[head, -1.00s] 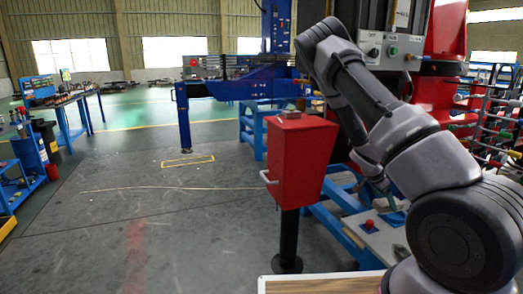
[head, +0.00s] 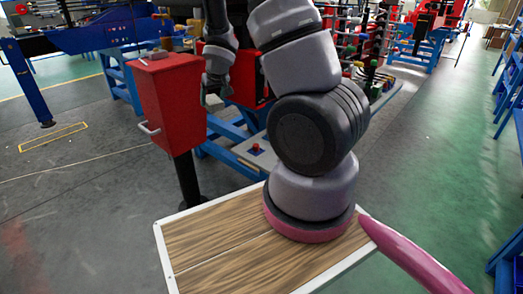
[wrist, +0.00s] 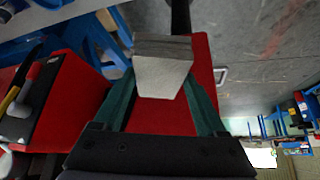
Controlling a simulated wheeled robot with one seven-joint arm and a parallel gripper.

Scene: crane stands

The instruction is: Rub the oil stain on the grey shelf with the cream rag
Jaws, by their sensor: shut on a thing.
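My gripper (wrist: 161,88) has its two dark green fingers closed on a folded, block-like, greyish-cream thing, the cream rag (wrist: 163,74). In the wrist view the rag is between the fingertips, with a red surface behind it.
The red box (head: 172,103) stands on a black post, with a small grey object (head: 155,55) on top and a handle on its side. Open floor (head: 420,140) lies to the right.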

